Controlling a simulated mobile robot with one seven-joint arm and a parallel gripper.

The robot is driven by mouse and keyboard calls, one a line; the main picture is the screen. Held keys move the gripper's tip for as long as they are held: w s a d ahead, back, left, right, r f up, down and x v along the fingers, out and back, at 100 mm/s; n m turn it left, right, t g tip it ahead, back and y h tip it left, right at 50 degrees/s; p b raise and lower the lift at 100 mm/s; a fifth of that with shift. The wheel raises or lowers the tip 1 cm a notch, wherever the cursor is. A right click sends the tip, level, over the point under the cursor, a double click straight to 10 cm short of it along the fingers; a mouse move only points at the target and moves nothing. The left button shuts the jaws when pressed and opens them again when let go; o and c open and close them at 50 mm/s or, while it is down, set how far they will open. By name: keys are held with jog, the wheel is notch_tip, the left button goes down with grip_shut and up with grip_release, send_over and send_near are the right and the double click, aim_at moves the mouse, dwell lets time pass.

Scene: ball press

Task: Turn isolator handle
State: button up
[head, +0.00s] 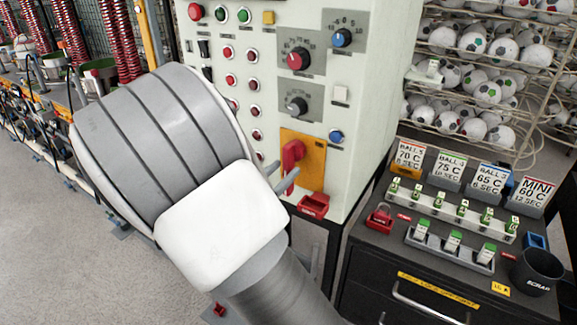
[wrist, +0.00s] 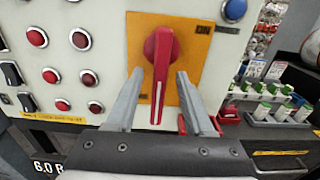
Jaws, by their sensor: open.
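The isolator handle is a red lever on a yellow-orange plate (wrist: 191,38) on the front of the pale control panel. In the wrist view the handle (wrist: 159,60) points down, with its lower end between my gripper's two grey fingers. My gripper (wrist: 159,95) is open, one finger on each side of the handle, with gaps showing; I cannot tell the depth between them. In the head view the handle (head: 292,156) shows at the panel's lower right, and my arm hides most of my gripper (head: 281,175), whose fingertips reach the plate.
Red and green buttons and dials (head: 298,58) surround the plate. A red holder (head: 313,206) juts out below it. Ball racks stand behind.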

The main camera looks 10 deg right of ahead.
jog(key=shift+x, duration=1.5)
jog(key=shift+c, duration=0.3)
grip_shut()
